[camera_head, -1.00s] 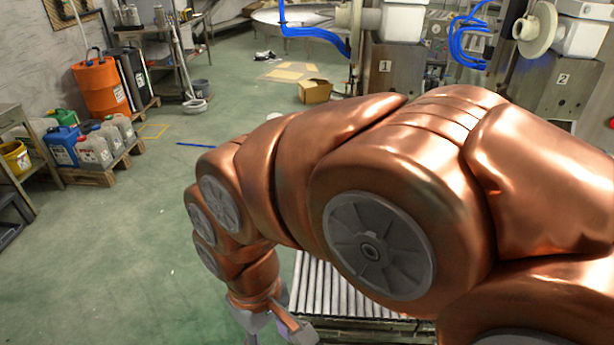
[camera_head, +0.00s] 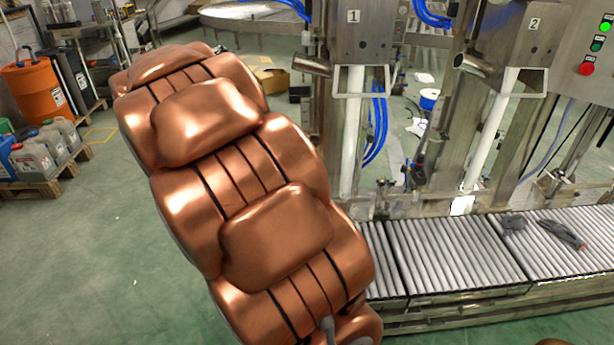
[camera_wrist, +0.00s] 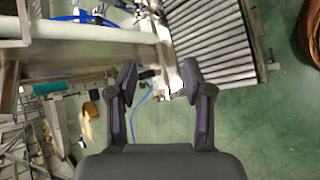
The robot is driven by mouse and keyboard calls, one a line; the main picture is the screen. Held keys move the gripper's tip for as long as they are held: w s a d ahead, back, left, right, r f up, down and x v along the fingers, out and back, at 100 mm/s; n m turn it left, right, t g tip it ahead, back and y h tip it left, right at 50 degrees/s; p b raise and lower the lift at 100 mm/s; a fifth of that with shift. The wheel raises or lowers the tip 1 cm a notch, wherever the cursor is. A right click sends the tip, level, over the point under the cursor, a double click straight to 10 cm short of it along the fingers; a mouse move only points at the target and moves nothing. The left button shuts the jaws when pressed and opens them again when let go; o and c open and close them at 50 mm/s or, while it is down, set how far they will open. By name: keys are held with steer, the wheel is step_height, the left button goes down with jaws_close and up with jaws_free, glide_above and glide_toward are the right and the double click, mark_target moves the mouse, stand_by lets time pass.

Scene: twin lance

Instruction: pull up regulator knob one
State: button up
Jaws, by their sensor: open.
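Regulator knob one cannot be made out in either current view. The steel filling head marked 1 (camera_head: 352,32) stands upright at the top middle of the head view, cut off by the top edge. My gripper (camera_wrist: 159,78) is open and empty in the wrist view. Its two dark fingers point away from the camera, with a steel part (camera_wrist: 171,65) showing beyond the gap near the right fingertip. In the head view my arm fills the left and middle, and my gripper is not clearly seen.
A second head marked 2 (camera_head: 533,25) stands to the right, beside a control panel (camera_head: 590,50). The roller conveyor (camera_head: 455,258) runs below both. An orange drum (camera_head: 38,92) and several canisters stand at left. Green floor (camera_head: 100,250) is open at lower left.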

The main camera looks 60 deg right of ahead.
steer(key=w+d+f+n+h+b, duration=0.2)
steer(key=w+d+f+b, duration=0.15)
steer(key=d, duration=0.45)
steer(key=w+d+f+n+t+h+b, duration=0.1)
steer(key=w+d+f+n+h+b, duration=0.15)
steer(key=w+d, duration=0.4)
steer(key=w+d+f+n+h+b, duration=0.2)
steer(key=w+d+f+n+b, duration=0.15)
steer(key=d, duration=0.55)
steer(key=shift+w+d+f+n+t+h+b, duration=0.3)
steer(key=shift+w+d+f+n+t+b, duration=1.45)
steer(key=shift+f, duration=2.85)
steer(key=shift+w+d+f+n+t+h+b, duration=0.25)
steer(key=shift+w+d+f+n+t+b, duration=0.4)
steer(key=shift+w+d+f+n+b, duration=2.55)
steer(key=shift+w+d+f+n+t+h+b, duration=0.45)
steer(key=shift+d+f+t+b, duration=0.8)
steer(key=shift+d+f, duration=3.3)
steer(key=a+f, duration=0.1)
steer(key=w+f, duration=0.1)
steer(key=shift+a+f, duration=0.35)
steer(key=shift+a, duration=0.05)
steer(key=shift+w+d+f, duration=0.1)
steer(key=shift+d, duration=0.55)
steer(key=shift+w+d, duration=0.25)
steer(key=shift+d, duration=0.45)
steer(key=shift+w+d, duration=0.1)
steer(key=shift+d, duration=0.6)
steer(key=shift+c, duration=0.3)
